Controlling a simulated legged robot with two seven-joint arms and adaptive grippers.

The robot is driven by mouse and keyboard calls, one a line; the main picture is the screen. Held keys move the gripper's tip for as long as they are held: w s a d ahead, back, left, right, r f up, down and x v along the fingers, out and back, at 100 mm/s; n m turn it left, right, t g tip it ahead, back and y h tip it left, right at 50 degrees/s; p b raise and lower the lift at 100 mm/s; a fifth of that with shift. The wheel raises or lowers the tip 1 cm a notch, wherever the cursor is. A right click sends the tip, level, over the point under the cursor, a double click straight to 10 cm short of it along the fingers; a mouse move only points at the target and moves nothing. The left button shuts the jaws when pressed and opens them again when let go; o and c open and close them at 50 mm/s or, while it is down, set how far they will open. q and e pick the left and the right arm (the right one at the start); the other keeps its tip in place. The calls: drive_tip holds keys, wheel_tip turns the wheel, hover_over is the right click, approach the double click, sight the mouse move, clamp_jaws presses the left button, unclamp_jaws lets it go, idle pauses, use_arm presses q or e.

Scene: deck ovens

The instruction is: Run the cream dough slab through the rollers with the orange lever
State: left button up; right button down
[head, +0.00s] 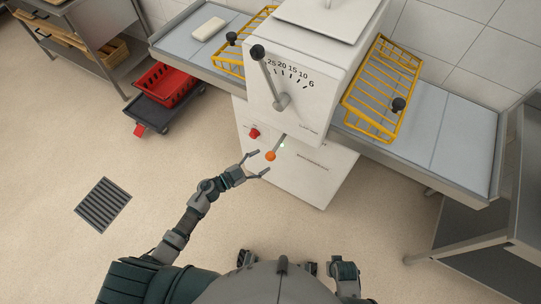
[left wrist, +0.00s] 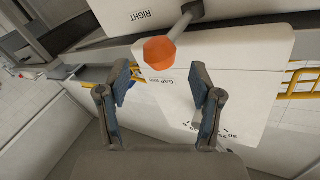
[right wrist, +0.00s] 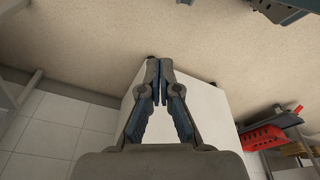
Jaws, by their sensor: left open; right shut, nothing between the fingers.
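The cream dough slab (head: 208,29) lies on the left table (head: 190,52) of the white sheeter machine (head: 300,130). The orange lever knob (head: 270,156) sits on the machine's front, on a short grey rod. My left gripper (head: 258,164) is open and close to the knob, with nothing in its fingers. In the left wrist view the orange knob (left wrist: 159,50) shows just beyond the open fingertips (left wrist: 160,85). My right gripper (right wrist: 160,75) is shut and empty, seen in the right wrist view. The rollers are hidden inside the machine.
A black-knobbed gap lever (head: 268,75) with a number scale and a red button (head: 254,133) are on the machine front. Yellow wire guards (head: 383,88) flank the rollers. The right table (head: 445,130) is bare. A red crate (head: 165,85) stands on a dark dolly at left.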

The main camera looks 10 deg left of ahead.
sight(271, 156)
use_arm(q)
drive_tip(key=x, duration=0.5)
drive_tip(key=shift+c, duration=0.2)
